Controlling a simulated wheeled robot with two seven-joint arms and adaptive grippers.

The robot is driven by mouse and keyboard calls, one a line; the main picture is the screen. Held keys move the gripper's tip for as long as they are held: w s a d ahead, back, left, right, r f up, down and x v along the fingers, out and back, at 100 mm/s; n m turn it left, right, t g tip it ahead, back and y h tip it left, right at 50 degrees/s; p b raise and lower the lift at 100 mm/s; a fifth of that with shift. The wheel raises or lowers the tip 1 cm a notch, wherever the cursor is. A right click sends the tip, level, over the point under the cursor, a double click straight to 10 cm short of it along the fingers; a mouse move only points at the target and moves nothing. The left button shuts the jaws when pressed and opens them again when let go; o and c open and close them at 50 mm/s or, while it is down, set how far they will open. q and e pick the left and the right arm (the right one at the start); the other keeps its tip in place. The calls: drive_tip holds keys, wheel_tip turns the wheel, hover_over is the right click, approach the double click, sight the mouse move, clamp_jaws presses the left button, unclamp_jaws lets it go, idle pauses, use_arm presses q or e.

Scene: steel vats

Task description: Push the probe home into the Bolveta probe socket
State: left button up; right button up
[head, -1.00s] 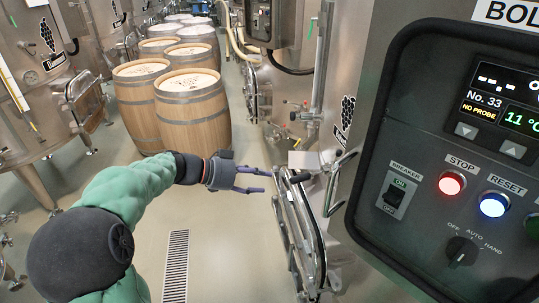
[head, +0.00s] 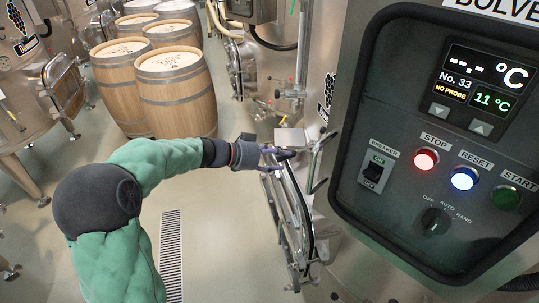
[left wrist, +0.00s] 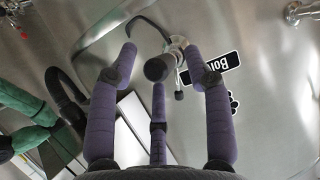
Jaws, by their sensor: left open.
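In the left wrist view a dark round-ended piece, apparently the probe (left wrist: 158,69), points toward me between my fingers. A steel fitting, apparently the socket (left wrist: 178,43), is behind it on the vat wall. I cannot tell how deep the probe sits. A black label reading "Bol" (left wrist: 212,67) is to its right, partly hidden by a finger. My left gripper (left wrist: 165,75) is open, its purple fingers spread around the probe, with no clear contact. In the head view my left gripper (head: 283,154) is beside the vat; probe and socket cannot be made out there. My right gripper is not in view.
The control panel (head: 400,150) stands at the right, its display (head: 485,85) reading "NO PROBE" and dashes. A metal-framed hatch (head: 290,215) is just below my left gripper. Wooden barrels (head: 180,90) stand at the back left. A floor drain (head: 171,255) crosses clear floor.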

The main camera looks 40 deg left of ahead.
sight(298, 152)
use_arm(q)
clamp_jaws()
drive_tip(key=shift+d+r+b, duration=0.1)
drive_tip(key=shift+r+b, duration=0.3)
drive_tip(key=shift+b, duration=0.3)
idle(0.6)
drive_tip(key=shift+w+d+f+b, duration=0.15)
drive_tip(key=shift+w+d+b, duration=0.7)
drive_tip(key=shift+w+b, duration=0.5)
drive_tip(key=shift+c, duration=1.2)
unclamp_jaws()
drive_tip(key=shift+s, duration=0.2)
drive_tip(key=o, duration=0.3)
drive_tip(key=shift+w+d, duration=0.1)
drive_tip(key=shift+o, duration=0.2)
drive_tip(key=shift+w, duration=0.1)
